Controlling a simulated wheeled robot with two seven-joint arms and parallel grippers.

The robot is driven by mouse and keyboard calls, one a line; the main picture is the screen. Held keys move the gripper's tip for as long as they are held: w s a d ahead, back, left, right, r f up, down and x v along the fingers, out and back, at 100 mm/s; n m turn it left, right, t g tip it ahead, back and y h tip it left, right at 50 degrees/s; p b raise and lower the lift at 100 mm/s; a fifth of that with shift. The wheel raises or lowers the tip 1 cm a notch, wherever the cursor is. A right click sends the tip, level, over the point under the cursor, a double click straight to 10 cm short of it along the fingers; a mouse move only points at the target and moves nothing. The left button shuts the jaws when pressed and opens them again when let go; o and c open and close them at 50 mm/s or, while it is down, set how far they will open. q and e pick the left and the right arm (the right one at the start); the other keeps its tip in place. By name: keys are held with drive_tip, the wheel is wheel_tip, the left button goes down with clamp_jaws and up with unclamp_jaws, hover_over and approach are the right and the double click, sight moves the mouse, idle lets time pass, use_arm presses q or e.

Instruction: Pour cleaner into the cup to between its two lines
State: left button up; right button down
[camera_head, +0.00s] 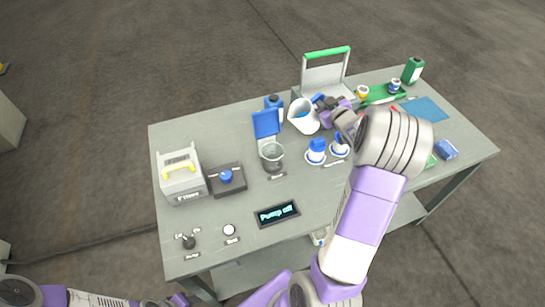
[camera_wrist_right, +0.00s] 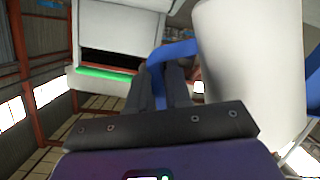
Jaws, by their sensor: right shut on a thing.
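My right gripper (camera_head: 324,104) is shut on the blue handle (camera_wrist_right: 180,49) of a white jug (camera_head: 304,121). In the right wrist view the jug (camera_wrist_right: 250,70) is a large white wall beside the fingers. Blue shows inside its mouth in the head view. A clear cup (camera_head: 272,154) stands at the middle of the table, left of and nearer than the jug. The jug appears apart from the cup, and I see no stream between them. The cup's lines and fill level are too small to make out. My left arm shows at the bottom left, its gripper out of view.
A blue panel (camera_head: 266,123) stands behind the cup. Two blue-and-white containers (camera_head: 316,151) stand to its right. A display (camera_head: 277,214) reading "Pump off" lies in front. A grey box with a yellow handle (camera_head: 180,172) is at left; a green-handled carrier (camera_head: 327,74) stands behind.

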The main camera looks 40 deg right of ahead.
sight(308, 101)
drive_tip(key=shift+w+a+r+n+b, duration=0.1)
drive_tip(key=shift+a+n+b, duration=0.3)
drive_tip(key=shift+a+b, duration=0.15)
drive_tip(key=shift+a+r+n+t+h, duration=0.3)
drive_tip(key=shift+a+r+n+h, duration=0.2)
drive_tip(key=shift+a+n, duration=0.2)
use_arm(q)
drive_tip(key=shift+f, duration=1.2)
use_arm(e)
drive_tip(key=shift+a+r+n+t+h, duration=0.3)
drive_tip(key=shift+a+r+n+h, duration=0.15)
drive_tip(key=shift+n, duration=0.55)
use_arm(q)
drive_tip(key=shift+r, duration=0.15)
use_arm(e)
drive_tip(key=shift+a+r+n+t+h, duration=0.15)
drive_tip(key=shift+a+n+t+h, duration=0.15)
drive_tip(key=shift+a+n, duration=0.4)
use_arm(q)
drive_tip(key=shift+r, duration=0.1)
use_arm(e)
drive_tip(key=shift+r, duration=0.15)
drive_tip(key=shift+a+r+n+p, duration=0.2)
drive_tip(key=shift+a+n+p, duration=0.1)
drive_tip(key=shift+a, duration=0.65)
use_arm(q)
drive_tip(key=shift+r, duration=0.15)
